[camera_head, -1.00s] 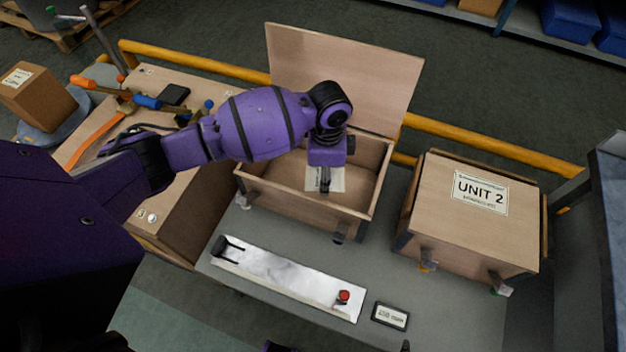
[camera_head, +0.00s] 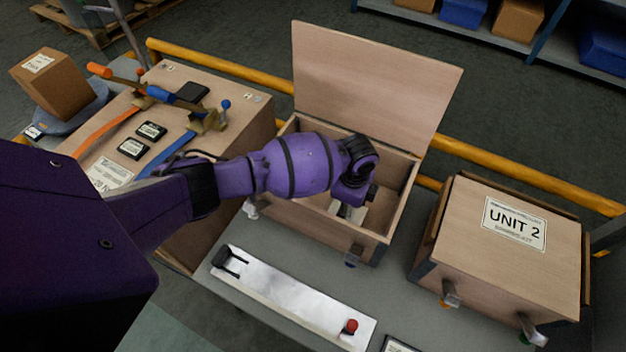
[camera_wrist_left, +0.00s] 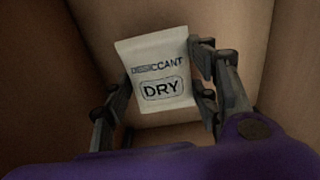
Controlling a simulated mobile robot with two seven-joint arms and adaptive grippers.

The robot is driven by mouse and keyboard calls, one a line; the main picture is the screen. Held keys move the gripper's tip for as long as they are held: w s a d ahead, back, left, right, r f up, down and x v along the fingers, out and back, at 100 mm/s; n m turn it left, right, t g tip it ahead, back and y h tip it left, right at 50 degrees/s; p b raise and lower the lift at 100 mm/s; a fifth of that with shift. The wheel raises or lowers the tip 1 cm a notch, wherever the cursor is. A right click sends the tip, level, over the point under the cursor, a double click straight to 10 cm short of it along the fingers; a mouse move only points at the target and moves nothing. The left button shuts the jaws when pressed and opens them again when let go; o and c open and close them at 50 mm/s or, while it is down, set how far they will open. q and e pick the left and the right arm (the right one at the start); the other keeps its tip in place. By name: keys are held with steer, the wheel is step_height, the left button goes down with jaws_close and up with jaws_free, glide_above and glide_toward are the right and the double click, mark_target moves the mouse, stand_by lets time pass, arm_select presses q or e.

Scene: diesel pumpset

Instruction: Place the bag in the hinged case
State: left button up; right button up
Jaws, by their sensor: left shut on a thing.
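The hinged case (camera_head: 318,226) is a plywood box with its lid (camera_head: 375,90) standing open at the back. My left gripper (camera_head: 350,206) reaches down into the open case, partly hidden by my wrist. It is shut on the bag (camera_head: 346,212), a small pale packet. In the left wrist view the bag (camera_wrist_left: 158,88) reads "DESICCANT DRY" and sits between the two fingers of my left gripper (camera_wrist_left: 160,72), with the case's wooden walls around it. I cannot tell whether the bag touches the case floor. My right gripper is not in view.
A closed case marked "UNIT 2" (camera_head: 514,222) stands to the right. A metal plate with a red knob (camera_head: 290,297) lies in front. Another wooden case (camera_head: 240,125) with straps stands left. A yellow rail (camera_head: 520,172) runs behind.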

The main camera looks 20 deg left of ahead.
arm_select(q)
steer(key=shift+w+d+f, duration=0.1)
steer(key=shift+w+f, duration=0.1)
steer(key=shift+f, duration=0.6)
steer(key=shift+f, duration=0.2)
steer(key=o, duration=1.2)
steer(key=shift+r, duration=0.15)
steer(key=shift+r, duration=0.35)
step_height(320, 180, up, 11)
steer(key=p, duration=0.1)
steer(key=shift+r+p, duration=0.2)
steer(key=shift+p, duration=0.2)
